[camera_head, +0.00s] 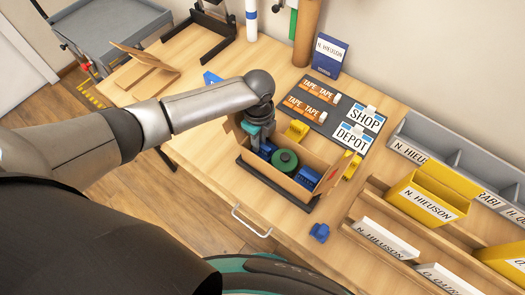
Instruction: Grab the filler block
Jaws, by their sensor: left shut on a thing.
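An open cardboard box (318,165) stands on a dark tray on the wooden table. In it lie a round green reel (285,161) and blue blocks, one at the right end (307,178) and one at the left end (267,150). My left gripper (255,141) reaches down into the box's left end. It is shut, seemingly on the blue block there; the fingertips are mostly hidden. Another small blue block (320,232) lies on the table in front of the box. No label tells which one is the filler block. My right gripper is not in view.
Yellow pieces (297,130) sit behind the box. A dark board (335,117) with tape and SHOP and DEPOT cards lies beyond. Wooden racks with a yellow bin (432,196) and a grey divided bin (468,157) fill the right. The table's front edge has a white handle (250,222).

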